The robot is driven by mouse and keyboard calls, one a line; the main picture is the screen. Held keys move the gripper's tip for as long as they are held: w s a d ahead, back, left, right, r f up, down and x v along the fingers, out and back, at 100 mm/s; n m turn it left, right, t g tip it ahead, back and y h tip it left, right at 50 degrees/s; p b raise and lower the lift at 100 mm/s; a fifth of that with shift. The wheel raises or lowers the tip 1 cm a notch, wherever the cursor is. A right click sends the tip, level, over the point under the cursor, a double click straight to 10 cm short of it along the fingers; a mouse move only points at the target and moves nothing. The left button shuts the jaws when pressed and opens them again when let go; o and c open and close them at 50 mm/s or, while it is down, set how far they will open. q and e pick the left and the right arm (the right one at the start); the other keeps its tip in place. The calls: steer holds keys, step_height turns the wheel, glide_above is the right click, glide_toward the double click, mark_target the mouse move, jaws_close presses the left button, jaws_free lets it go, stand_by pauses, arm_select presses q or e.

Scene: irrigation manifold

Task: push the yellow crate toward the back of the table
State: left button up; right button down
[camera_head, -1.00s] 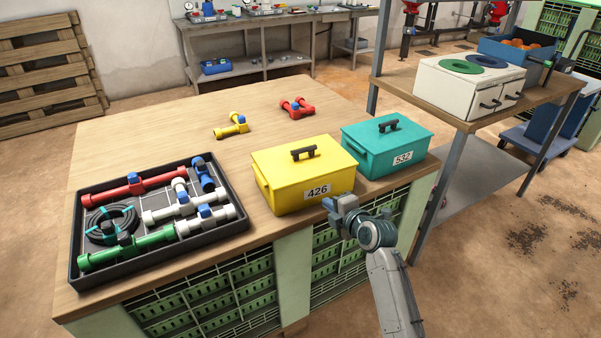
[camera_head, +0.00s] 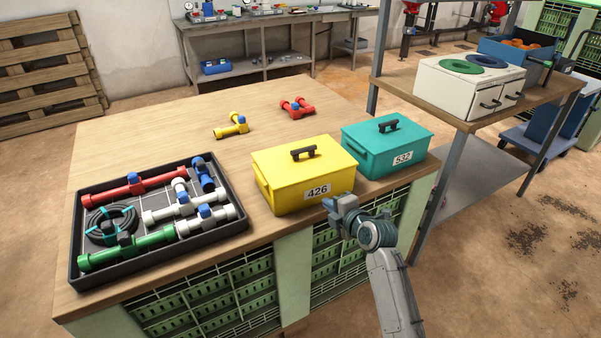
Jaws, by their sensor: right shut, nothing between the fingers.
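The yellow crate (camera_head: 283,187) is a closed box with a black handle on its lid and a white label reading 426. It stands upright near the front edge of the wooden table (camera_head: 150,140). My right gripper (camera_head: 328,204) is shut and empty. It is at the crate's front right lower corner, by the label; I cannot tell whether it touches the crate. My left gripper is not in view.
A teal crate (camera_head: 385,155) labelled 532 stands close on the right. A black tray (camera_head: 75,240) of pipe fittings lies at the left. A yellow fitting (camera_head: 232,126) and a red fitting (camera_head: 296,108) lie behind the yellow crate, with bare table around them.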

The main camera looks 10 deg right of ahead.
mark_target(310, 183)
stand_by(0.3)
steer(key=shift+w+a+b, duration=0.6)
steer(key=shift+w+b, duration=0.25)
steer(key=shift+w, duration=0.85)
steer(key=shift+w+a+b, duration=0.65)
steer(key=shift+w+b, duration=0.25)
steer(key=shift+w, duration=0.75)
steer(key=shift+w+a+b, duration=0.6)
steer(key=shift+w+b, duration=0.25)
steer(key=shift+w, duration=0.85)
steer(key=shift+w+a, duration=0.2)
steer(key=shift+w, duration=0.4)
